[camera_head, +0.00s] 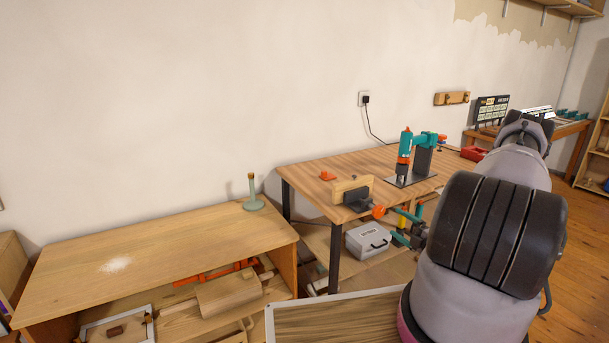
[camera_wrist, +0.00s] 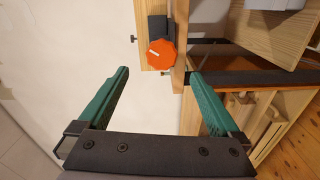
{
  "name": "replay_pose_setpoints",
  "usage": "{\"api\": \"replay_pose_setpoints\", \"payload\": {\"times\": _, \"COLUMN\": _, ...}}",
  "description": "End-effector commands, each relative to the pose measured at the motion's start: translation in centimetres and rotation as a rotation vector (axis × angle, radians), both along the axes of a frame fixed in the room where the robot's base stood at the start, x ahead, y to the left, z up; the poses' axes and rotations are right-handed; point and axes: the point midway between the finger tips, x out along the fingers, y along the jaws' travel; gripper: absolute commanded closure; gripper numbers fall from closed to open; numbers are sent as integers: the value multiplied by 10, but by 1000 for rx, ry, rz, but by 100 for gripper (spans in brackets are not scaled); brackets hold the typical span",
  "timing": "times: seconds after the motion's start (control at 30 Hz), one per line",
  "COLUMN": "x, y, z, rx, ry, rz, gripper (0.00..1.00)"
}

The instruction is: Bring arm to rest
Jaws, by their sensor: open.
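My gripper (camera_wrist: 158,74) shows in the wrist view with its two green fingers spread wide. Nothing is held between them. An orange knob (camera_wrist: 161,53) on a wooden part shows past the fingertips; I cannot tell how far off it is. In the head view my grey arm with its black banded joint fills the right side, raised in front of the workbench.
A low wooden bench (camera_head: 140,262) stands at the left, bearing a pale green stand (camera_head: 252,200). A workbench (camera_head: 315,172) behind carries a drill press (camera_head: 407,150) and a vise (camera_head: 353,194). A grey case (camera_head: 367,240) sits below. Open floor (camera_head: 583,235) shows at the right.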

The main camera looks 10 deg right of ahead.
Motion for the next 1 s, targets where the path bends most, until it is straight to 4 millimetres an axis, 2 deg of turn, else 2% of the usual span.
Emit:
{"api": "replay_pose_setpoints", "payload": {"times": 0.17, "x": 17, "y": 25, "z": 58, "rx": -170, "ry": -82, "rz": 169, "gripper": 1}}
{"api": "replay_pose_setpoints", "payload": {"times": 0.27, "x": 23, "y": 52, "z": 106, "rx": -329, "ry": -163, "rz": 323, "gripper": 1}}
{"api": "replay_pose_setpoints", "payload": {"times": 0.4, "x": 19, "y": 94, "z": 169, "rx": -564, "ry": -292, "rz": 540, "gripper": 1}}
{"api": "replay_pose_setpoints", "payload": {"times": 0.47, "x": 14, "y": 112, "z": 193, "rx": -664, "ry": -351, "rz": 630, "gripper": 1}}
{"api": "replay_pose_setpoints", "payload": {"times": 0.7, "x": -25, "y": 173, "z": 277, "rx": -1065, "ry": -617, "rz": 965, "gripper": 1}}
{"api": "replay_pose_setpoints", "payload": {"times": 0.9, "x": -70, "y": 210, "z": 332, "rx": -1402, "ry": -867, "rz": 1213, "gripper": 1}}
{"api": "replay_pose_setpoints", "payload": {"times": 1.0, "x": -95, "y": 223, "z": 355, "rx": -1570, "ry": -1000, "rz": 1325, "gripper": 1}}
